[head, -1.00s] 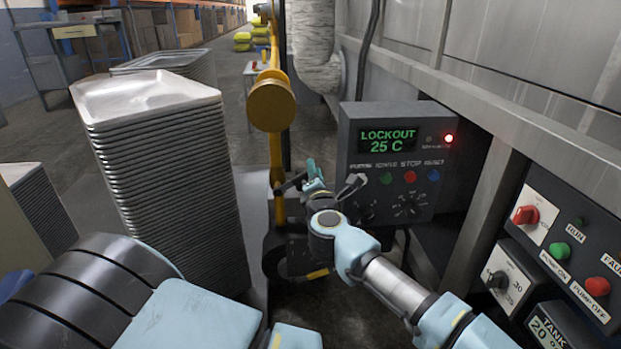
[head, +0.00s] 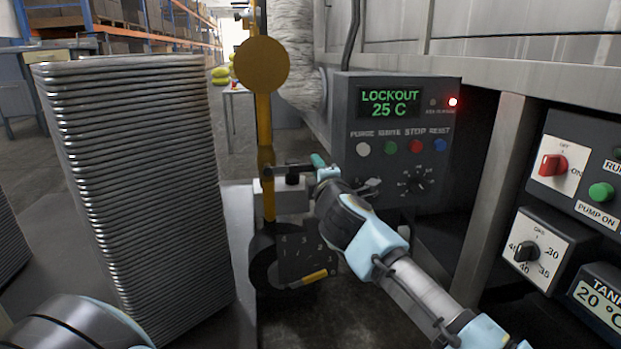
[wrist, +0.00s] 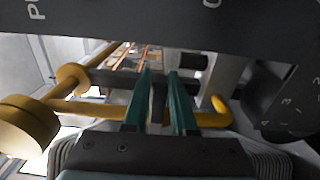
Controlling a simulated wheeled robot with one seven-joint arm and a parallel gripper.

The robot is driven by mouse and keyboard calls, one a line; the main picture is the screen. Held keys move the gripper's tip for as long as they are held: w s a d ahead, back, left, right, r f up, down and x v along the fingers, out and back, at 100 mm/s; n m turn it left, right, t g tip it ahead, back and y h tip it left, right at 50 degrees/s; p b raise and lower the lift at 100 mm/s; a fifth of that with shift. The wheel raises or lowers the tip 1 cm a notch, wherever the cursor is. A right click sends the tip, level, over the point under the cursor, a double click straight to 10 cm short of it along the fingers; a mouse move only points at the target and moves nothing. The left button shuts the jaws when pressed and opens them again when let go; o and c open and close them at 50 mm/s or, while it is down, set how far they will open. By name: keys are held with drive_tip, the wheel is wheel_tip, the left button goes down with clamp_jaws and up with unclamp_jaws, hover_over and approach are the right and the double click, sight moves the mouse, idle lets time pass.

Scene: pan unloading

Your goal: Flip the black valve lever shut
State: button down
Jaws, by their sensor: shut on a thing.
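The black valve lever (head: 291,168) sticks out roughly level to the right from the yellow upright pipe (head: 265,130), just left of the control box. In the wrist view the lever (wrist: 112,79) runs as a dark bar from a yellow collar to my fingers. My gripper (head: 318,161) is at the lever's right end. Its teal fingers (wrist: 160,80) are shut on a dark part of the lever between them. In the head view my wrist hides part of the contact.
The control box (head: 352,104) reads LOCKOUT 25 C with a red lamp lit. A tall tray stack (head: 140,180) stands left of the pipe. A black dial (head: 290,245) with a yellow pointer sits below. Pump panels (head: 575,165) are at right.

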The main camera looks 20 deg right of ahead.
drive_tip(key=shift+a+f+m, duration=0.1)
drive_tip(key=shift+f+m, duration=0.15)
drive_tip(key=shift+m, duration=0.05)
drive_tip(key=c, duration=0.7)
unclamp_jaws()
drive_tip(key=shift+r, duration=0.1)
wheel_tip(320, 180, up, 10)
drive_tip(key=p, duration=0.5)
drive_tip(key=shift+p, duration=0.4)
